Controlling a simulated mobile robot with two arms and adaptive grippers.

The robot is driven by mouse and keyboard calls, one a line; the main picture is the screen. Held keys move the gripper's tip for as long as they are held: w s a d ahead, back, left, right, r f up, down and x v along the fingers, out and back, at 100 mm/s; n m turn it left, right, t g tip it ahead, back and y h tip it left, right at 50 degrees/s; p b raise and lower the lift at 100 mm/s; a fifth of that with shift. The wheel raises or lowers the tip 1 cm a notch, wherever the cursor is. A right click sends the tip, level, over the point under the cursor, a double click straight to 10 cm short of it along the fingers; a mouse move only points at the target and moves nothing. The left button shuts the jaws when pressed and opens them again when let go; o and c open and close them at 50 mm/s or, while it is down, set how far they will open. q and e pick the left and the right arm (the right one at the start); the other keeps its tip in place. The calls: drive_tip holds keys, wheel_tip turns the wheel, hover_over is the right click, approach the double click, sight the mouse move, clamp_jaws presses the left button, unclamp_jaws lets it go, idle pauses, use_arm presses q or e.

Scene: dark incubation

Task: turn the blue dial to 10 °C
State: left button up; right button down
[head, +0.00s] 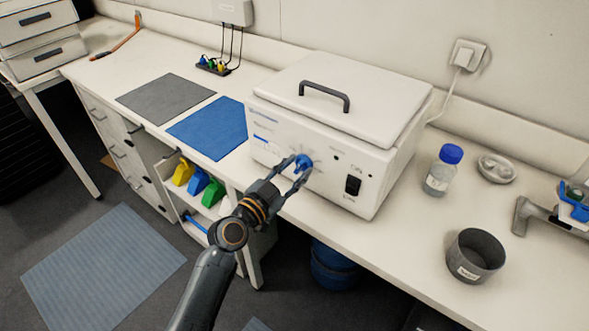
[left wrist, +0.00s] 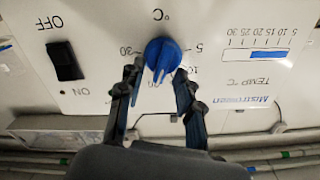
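The blue dial (head: 301,163) is on the front panel of the white incubator box (head: 283,123). In the left wrist view, which shows the panel upside down, the dial (left wrist: 163,55) has a white pointer mark pointing down between the fingers. The 30 and 5 marks show on either side; the 10 is partly hidden behind a finger. My left gripper (head: 291,174) is at the dial, its fingers (left wrist: 158,82) apart on either side of the knob's lower part. A gap shows by the left finger; contact on the right is unclear. My right gripper is out of view.
A black power switch (head: 353,185) is right of the dial. The panel has a temperature bar display (left wrist: 268,55). A blue-capped bottle (head: 443,170) and a grey pot (head: 474,256) stand to the right. A blue mat (head: 207,127) lies to the left.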

use_arm(q)
clamp_jaws()
drive_tip(key=shift+n, duration=0.3)
drive_tip(key=n, duration=0.2)
drive_tip(key=shift+w+a+n, duration=0.1)
drive_tip(key=shift+a+n, duration=0.05)
drive_tip(key=shift+n, duration=0.25)
drive_tip(key=shift+w+a+f+n, duration=0.1)
drive_tip(key=shift+a+n, duration=0.05)
drive_tip(key=shift+n, duration=1.9)
drive_tip(key=shift+w+a+f+n, duration=0.1)
drive_tip(key=shift+w+a+n, duration=0.05)
drive_tip(key=shift+n, duration=1.95)
drive_tip(key=shift+w+a+f+n, duration=0.1)
drive_tip(key=shift+a+n, duration=0.05)
drive_tip(key=shift+n, duration=1.9)
